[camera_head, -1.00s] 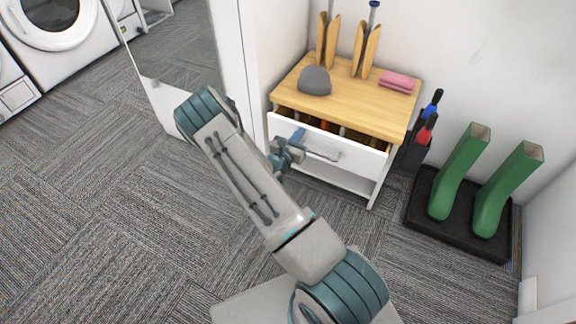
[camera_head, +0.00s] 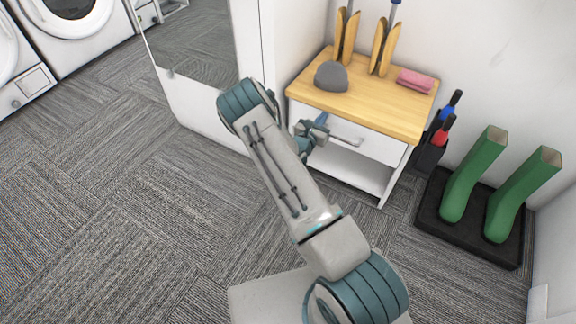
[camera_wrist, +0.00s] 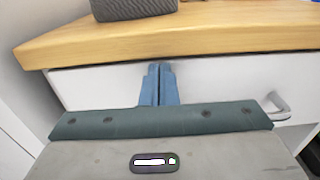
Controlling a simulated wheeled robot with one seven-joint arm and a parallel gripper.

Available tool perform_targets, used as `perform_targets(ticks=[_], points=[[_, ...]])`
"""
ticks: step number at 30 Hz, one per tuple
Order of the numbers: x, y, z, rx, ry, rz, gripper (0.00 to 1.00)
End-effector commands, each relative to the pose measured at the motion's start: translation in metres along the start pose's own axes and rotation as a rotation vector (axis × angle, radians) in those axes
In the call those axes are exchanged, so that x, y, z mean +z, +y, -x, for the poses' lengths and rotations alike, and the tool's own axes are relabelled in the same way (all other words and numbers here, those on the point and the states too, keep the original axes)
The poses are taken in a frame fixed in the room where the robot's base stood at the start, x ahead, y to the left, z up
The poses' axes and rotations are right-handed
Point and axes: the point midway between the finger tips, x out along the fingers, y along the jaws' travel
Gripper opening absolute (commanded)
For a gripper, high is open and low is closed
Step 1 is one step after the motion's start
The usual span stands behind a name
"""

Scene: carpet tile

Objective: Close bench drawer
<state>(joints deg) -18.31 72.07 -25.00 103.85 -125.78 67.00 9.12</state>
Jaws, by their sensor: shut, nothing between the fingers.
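The white bench drawer (camera_head: 372,146) sits under the wooden top of the bench (camera_head: 400,112). No gap shows above its front, and no drawer contents are visible. Its bar handle (camera_head: 346,138) is on the front; in the wrist view the handle (camera_wrist: 276,106) is at the right. My gripper (camera_head: 322,119) is at the left part of the drawer front. In the wrist view, my gripper's blue fingers (camera_wrist: 159,72) are together, empty, with tips against or very near the drawer front (camera_wrist: 215,84), just under the top's edge. My arm hides part of the front's left side.
On the bench top are a grey rounded object (camera_head: 331,76), wooden paddle-like pieces (camera_head: 384,48) and a pink cloth (camera_head: 415,81). A black holder (camera_head: 431,150) and green boots (camera_head: 470,175) on a black tray (camera_head: 435,222) stand right. A white-edged mirror panel (camera_head: 195,45) stands left.

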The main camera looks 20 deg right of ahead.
Motion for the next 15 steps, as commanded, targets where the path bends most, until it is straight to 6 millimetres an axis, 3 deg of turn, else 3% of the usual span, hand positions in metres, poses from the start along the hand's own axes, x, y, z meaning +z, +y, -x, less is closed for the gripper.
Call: perform_targets(ticks=[1,8,15], points=[[0.004,-0.001,-0.007,-0.001,-0.01,-0.001,0.0],[0.006,-0.003,-0.004,-0.006,-0.01,-0.001,0.0],[0.007,0.005,0.036,0.0,-0.004,0.001,0.0]])
